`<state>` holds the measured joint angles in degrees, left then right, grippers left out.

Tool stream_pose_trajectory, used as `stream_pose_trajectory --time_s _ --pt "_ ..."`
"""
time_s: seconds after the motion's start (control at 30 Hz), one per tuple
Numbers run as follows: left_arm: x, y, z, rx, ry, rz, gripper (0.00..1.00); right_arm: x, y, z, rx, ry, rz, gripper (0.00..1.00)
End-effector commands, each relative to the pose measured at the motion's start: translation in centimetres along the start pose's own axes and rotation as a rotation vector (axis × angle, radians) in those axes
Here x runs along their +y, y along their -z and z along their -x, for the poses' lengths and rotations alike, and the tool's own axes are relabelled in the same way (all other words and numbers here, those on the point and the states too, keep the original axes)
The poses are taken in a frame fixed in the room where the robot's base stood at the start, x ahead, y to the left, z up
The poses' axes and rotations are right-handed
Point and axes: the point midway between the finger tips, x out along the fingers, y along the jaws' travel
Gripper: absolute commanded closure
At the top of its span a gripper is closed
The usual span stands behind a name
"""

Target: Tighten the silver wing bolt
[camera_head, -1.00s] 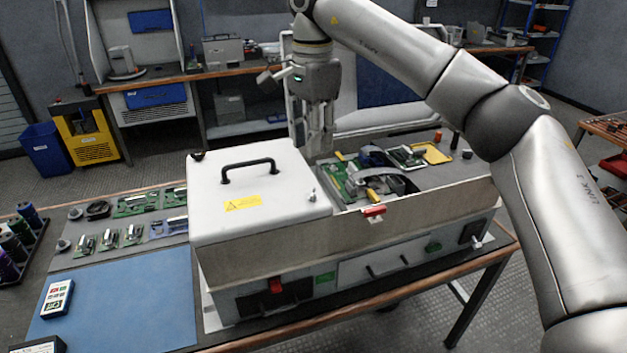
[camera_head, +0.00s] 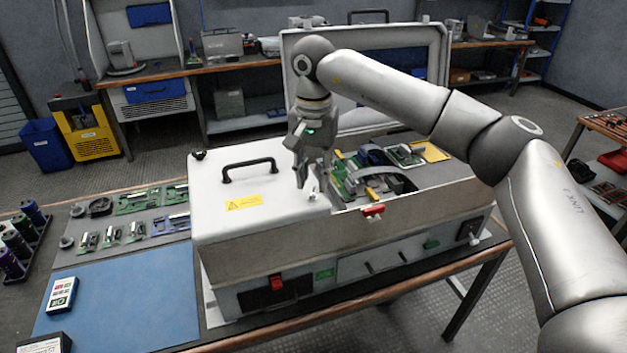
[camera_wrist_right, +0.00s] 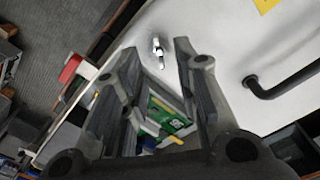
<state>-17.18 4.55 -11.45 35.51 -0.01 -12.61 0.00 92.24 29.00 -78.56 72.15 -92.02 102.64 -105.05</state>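The small silver wing bolt (camera_head: 315,190) stands on the white lid (camera_head: 225,215) of the cabinet, near the lid's right front corner. My right gripper (camera_head: 313,178) is open and empty, pointing down just over this corner. In the right wrist view the wing bolt (camera_wrist_right: 158,52) appears between the two spread fingertips (camera_wrist_right: 157,58); neither finger visibly touches it. In the head view the fingers partly cover the bolt. My left gripper is out of view.
A black handle (camera_head: 250,168) rises from the lid to the left. An open bay with green circuit boards (camera_head: 345,180) lies to the right, with a red latch (camera_head: 373,210) on its front edge. A raised panel (camera_head: 300,60) stands behind.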

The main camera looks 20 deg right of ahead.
Motion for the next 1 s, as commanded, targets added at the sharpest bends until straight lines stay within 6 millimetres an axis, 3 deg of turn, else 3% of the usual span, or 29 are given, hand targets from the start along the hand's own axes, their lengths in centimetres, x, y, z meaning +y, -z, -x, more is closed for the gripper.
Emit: stream_pose_trajectory --time_s 0.2,0.53,0.77,1.0 --pt "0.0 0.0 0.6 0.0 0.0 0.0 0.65 0.0 0.0 -2.3 0.0 0.001 0.0 0.71" --pt "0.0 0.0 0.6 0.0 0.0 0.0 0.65 0.0 0.0 -2.8 0.001 0.001 -0.001 0.71" --pt "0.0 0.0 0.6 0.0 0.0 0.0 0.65 0.0 0.0 -2.8 0.0 0.001 -0.001 0.98" --pt "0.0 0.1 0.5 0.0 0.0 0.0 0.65 0.0 0.0 -2.8 0.0 0.001 -0.006 1.0"
